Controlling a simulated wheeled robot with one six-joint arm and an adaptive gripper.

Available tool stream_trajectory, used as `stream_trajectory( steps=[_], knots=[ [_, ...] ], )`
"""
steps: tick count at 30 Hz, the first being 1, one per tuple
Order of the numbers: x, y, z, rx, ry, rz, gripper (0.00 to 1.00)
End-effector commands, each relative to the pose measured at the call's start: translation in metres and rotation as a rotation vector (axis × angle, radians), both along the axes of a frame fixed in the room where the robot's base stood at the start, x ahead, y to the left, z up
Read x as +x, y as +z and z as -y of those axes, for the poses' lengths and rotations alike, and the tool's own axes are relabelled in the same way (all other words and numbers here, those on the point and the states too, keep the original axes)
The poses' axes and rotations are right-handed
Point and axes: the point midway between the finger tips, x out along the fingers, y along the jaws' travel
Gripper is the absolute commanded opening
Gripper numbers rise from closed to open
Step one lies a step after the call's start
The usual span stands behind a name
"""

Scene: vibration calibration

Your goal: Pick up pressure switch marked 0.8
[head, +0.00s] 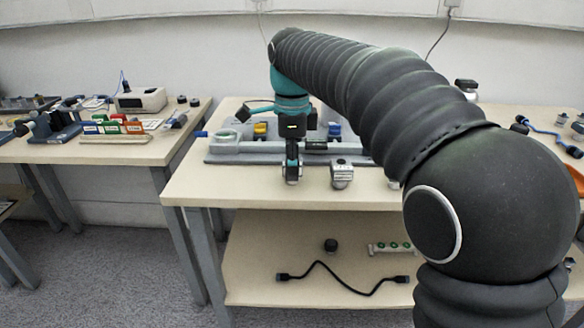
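My gripper (292,172) points straight down near the front of the middle table, and its fingertips are at about tabletop height. Some grey metal shows at the fingertips, but I cannot tell whether it is a held part or the fingers themselves. A small grey metal part (341,174), perhaps a pressure switch, stands upright on the table just right of my gripper. A small part of another light object (393,184) shows beside my arm, which hides the rest. No 0.8 marking is readable on anything. The opening between the fingers is too small to judge.
A grey fixture (235,157) with blue and yellow parts lies behind my gripper. The lower shelf holds a black cable (345,290), a black knob (331,245) and a white strip with green dots (391,248). The tabletop front left is clear.

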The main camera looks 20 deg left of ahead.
Motion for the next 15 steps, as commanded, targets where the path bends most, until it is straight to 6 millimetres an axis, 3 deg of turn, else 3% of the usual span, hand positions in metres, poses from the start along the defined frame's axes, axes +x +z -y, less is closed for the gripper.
stream_trajectory(
  steps=[1, 3, 15],
  knots=[
    [0.000, 0.000, 0.000, 0.000, 0.000, 0.000, 0.15],
    [0.000, 0.000, 0.000, 0.000, 0.000, 0.000, 0.04],
    [0.000, 0.010, 0.000, 0.000, 0.000, 0.000, 0.04]
  ],
)
